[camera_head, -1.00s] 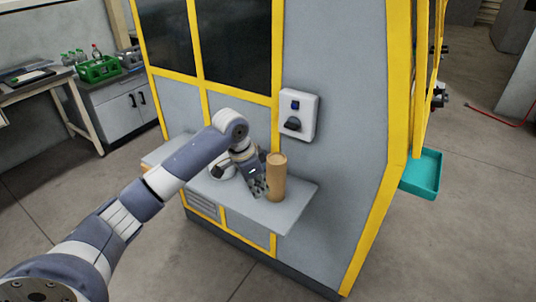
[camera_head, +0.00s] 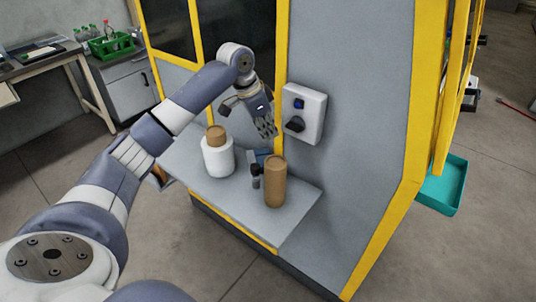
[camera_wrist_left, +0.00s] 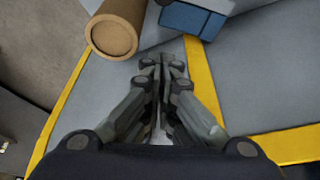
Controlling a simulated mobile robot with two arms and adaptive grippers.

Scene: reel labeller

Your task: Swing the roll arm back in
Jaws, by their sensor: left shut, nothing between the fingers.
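My left gripper (camera_head: 268,133) is in the head view, above the grey shelf (camera_head: 215,190) on the machine's front and just left of the white switch box (camera_head: 304,114). Its fingers are together and empty. They also show closed in the left wrist view (camera_wrist_left: 160,66), beside a brown cylinder. I cannot make out the roll arm for certain. Dark fittings (camera_head: 472,95) show at the machine's right side, partly hidden by yellow frame posts. My right gripper is not in view.
On the shelf stand a brown cylinder (camera_head: 274,182), a white roll with a brown core (camera_head: 217,156), a small dark item (camera_head: 255,175) and a blue item (camera_head: 261,155). A teal tray (camera_head: 441,186) juts out at right.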

